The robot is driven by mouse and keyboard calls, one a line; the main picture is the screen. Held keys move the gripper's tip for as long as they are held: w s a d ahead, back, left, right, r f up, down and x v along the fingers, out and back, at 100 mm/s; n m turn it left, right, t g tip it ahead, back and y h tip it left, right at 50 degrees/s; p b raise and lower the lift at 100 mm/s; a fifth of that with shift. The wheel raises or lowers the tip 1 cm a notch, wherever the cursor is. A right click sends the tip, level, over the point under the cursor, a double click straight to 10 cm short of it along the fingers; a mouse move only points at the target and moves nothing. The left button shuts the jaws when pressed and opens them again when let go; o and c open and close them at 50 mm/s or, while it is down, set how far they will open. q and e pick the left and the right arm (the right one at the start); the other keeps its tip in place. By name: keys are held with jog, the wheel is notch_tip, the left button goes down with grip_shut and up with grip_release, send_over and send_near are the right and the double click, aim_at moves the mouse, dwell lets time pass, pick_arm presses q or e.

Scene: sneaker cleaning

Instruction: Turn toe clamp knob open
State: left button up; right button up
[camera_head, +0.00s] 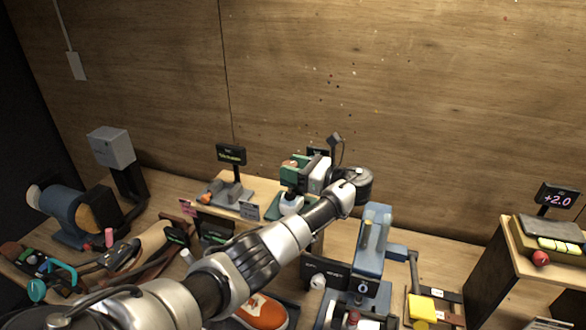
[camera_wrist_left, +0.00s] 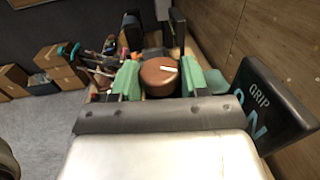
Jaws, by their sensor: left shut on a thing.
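My left gripper (camera_head: 294,167), with green finger pads, hangs over the back middle of the bench in the head view. In the left wrist view its two green fingers (camera_wrist_left: 163,82) stand on either side of a round brown knob (camera_wrist_left: 157,76) with a white mark on its top, and are shut on it. A dark sign (camera_wrist_left: 266,108) reading "GRIP ON" stands right beside the gripper. In the head view the gripper and wrist cover most of the knob and its clamp. My right gripper is not in view.
A blue-grey stand (camera_head: 371,252) is just right of my left wrist. An orange sneaker (camera_head: 263,312) lies low in the middle, partly behind my arm. A blue wheel machine (camera_head: 62,217) stands at the left, and a raised shelf (camera_head: 515,262) at the right. A plank wall closes the back.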

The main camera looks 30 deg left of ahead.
pick_arm(q)
jog(key=shift+w+r+n+g+h, duration=0.15)
jog(key=shift+n+g+h, duration=0.25)
jog(key=shift+n+g, duration=1)
jog(key=shift+g, duration=0.9)
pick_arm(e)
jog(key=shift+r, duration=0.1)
pick_arm(q)
jog(key=o, duration=0.9)
jog(key=shift+a, duration=0.1)
